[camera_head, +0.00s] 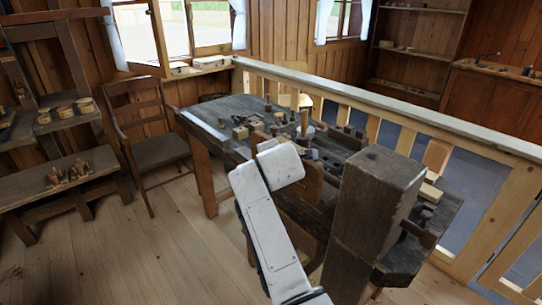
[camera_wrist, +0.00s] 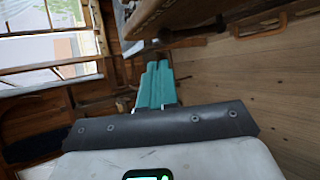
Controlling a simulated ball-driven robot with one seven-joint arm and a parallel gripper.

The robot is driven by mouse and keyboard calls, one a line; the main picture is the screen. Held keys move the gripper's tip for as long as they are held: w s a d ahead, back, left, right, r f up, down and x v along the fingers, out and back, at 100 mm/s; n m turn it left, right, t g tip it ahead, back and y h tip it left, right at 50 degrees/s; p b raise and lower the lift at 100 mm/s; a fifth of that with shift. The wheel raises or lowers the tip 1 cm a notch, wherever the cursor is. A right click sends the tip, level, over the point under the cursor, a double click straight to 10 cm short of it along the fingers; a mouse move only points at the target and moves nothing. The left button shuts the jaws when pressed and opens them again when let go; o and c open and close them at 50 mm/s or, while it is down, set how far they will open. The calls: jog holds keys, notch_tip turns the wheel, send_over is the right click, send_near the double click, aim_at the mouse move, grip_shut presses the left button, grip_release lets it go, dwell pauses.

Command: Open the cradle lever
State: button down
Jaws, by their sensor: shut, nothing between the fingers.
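The dark, worn workbench (camera_head: 208,127) stands in the middle of the head view with several small wooden pieces on top. I cannot pick out the cradle or its lever for certain. A thin upright brown piece (camera_head: 304,122) stands near the end of my white arm. My gripper (camera_wrist: 157,66) shows in the wrist view as teal fingers shut together, with nothing between them. No contact with anything shows there. In the head view the fingers are not visible.
A thick dark wooden post (camera_head: 375,215) rises at the bench's near right. A wooden railing (camera_head: 400,108) runs behind the bench. A chair (camera_head: 155,150) and a low bench (camera_head: 58,175) stand to the left. The plank floor (camera_head: 150,250) is open at the front left.

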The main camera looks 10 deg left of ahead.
jog(key=shift+v, duration=2.55)
jog(key=shift+a+r, duration=0.1)
jog(key=shift+r, duration=0.05)
jog(key=s+d+f+m+g+h, duration=0.2)
jog(key=s+d+f+m, duration=0.5)
jog(key=d+f, duration=0.45)
jog(key=s+d+f+m+g+h, duration=0.15)
jog(key=s+d+f+m, duration=0.35)
jog(key=s+d+f, duration=0.55)
jog(key=s+d+f+m+g, duration=0.2)
jog(key=s+d+m, duration=0.2)
jog(key=s, duration=0.7)
jog(key=s+d+f+m+g, duration=0.2)
jog(key=s+d+m, duration=0.3)
jog(key=s+d, duration=0.3)
jog(key=s+d+f+m+g, duration=0.3)
jog(key=s+d, duration=0.3)
jog(key=s, duration=0.8)
jog(key=shift+m+h, duration=0.45)
jog(key=shift+m, duration=0.45)
